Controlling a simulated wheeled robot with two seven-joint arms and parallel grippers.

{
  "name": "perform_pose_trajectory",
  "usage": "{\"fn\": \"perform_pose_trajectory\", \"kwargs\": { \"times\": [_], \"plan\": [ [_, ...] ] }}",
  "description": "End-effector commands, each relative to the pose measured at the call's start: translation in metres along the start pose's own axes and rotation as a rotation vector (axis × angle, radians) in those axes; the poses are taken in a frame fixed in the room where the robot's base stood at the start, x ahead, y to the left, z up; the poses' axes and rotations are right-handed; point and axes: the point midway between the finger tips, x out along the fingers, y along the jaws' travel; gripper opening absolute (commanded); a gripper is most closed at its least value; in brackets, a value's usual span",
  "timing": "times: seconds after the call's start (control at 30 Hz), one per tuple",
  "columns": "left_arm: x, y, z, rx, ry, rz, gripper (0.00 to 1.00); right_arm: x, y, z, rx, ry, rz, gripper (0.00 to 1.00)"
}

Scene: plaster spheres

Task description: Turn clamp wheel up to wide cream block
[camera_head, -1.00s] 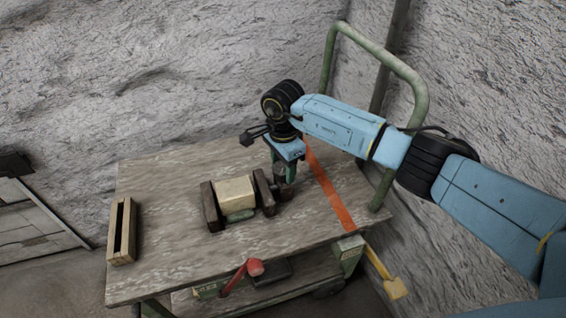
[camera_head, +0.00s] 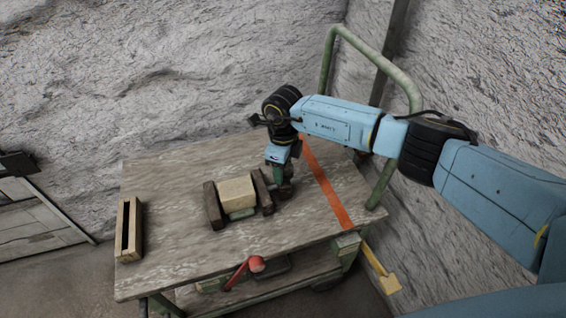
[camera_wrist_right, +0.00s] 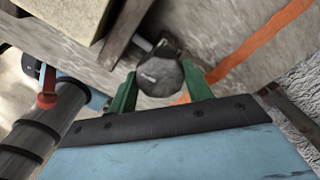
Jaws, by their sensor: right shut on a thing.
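The wide cream block (camera_head: 237,192) sits in the clamp between two dark brown jaws, the left jaw (camera_head: 214,206) and the right jaw (camera_head: 262,191). It also shows at the top left of the right wrist view (camera_wrist_right: 75,14). The dark clamp wheel (camera_wrist_right: 160,75) is on a short screw beside the right jaw. My right gripper (camera_head: 284,184) reaches down at the clamp's right side. In the right wrist view its green fingers (camera_wrist_right: 160,92) are on both sides of the wheel, shut on it. My left gripper is not in view.
The clamp stands on a worn wooden cart top (camera_head: 165,185). A slotted wooden piece (camera_head: 130,230) lies at the left edge. An orange strip (camera_head: 326,183) crosses the right side. A green rail (camera_head: 414,90) rises at the right, and a red knob (camera_head: 257,264) is at the front edge.

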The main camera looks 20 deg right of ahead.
Motion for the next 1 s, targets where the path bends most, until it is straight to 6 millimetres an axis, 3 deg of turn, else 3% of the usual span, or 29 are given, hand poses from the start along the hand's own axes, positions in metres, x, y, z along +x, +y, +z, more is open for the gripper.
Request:
{"fn": "perform_pose_trajectory", "kwargs": {
  "times": [0.43,1.0],
  "plan": [
    [0.017,0.004,0.031,0.014,-0.022,0.007,0.84,-0.002,-0.001,0.000,0.269,0.000,-0.002,0.27],
    [0.021,0.004,0.038,0.017,-0.026,0.008,0.84,-0.001,-0.001,0.000,0.323,0.000,-0.002,0.27]
  ]
}}
